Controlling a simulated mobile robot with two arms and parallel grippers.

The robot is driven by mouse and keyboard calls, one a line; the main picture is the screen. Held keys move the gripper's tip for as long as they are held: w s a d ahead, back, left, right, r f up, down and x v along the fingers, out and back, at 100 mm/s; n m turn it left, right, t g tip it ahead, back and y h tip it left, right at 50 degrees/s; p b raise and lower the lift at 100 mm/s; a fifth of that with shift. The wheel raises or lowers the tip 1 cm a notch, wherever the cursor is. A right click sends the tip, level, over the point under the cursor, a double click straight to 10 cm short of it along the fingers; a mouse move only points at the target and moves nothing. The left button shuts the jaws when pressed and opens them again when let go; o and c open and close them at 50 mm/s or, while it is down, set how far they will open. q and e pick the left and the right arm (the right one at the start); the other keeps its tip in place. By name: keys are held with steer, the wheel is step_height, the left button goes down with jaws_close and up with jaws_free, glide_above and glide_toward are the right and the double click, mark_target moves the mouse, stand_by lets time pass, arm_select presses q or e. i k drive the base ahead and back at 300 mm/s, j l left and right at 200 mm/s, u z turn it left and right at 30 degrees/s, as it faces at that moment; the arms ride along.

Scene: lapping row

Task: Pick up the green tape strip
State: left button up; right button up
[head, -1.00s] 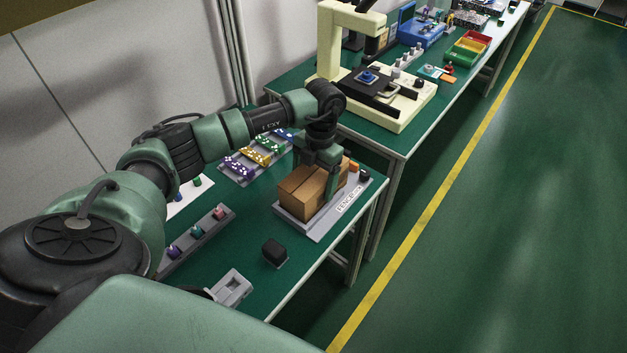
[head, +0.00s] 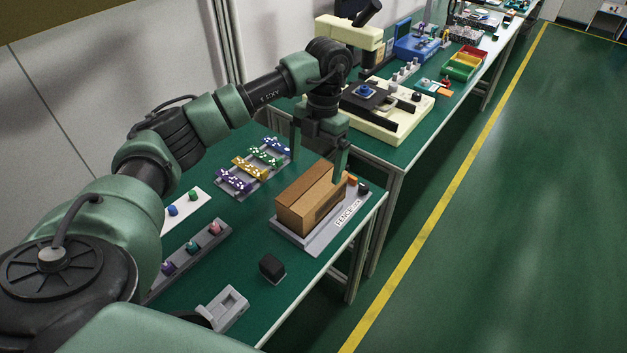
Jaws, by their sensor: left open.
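The green tape strip (head: 266,156), dotted with white, lies on a grey rack (head: 243,189) between a yellow strip (head: 250,168) and a blue strip (head: 277,145). A purple strip (head: 231,181) lies at the near end. My left gripper (head: 319,158) is open, with its fingers wide apart and pointing down. It is to the right of the green strip, by the far end of a brown cardboard box (head: 305,203). One finger shows on the rack side and the other in front of the box's far end. I cannot tell whether either touches the box. My right gripper is not in view.
The box stands on a grey labelled base (head: 315,238) near the table's right edge. A black block (head: 271,267), a grey fixture (head: 224,307) and a grey holder with small knobs (head: 190,255) are nearer. A cream machine (head: 400,130) stands on the farther table.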

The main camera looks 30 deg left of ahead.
mark_target(276, 163)
steer(key=u, duration=1.4)
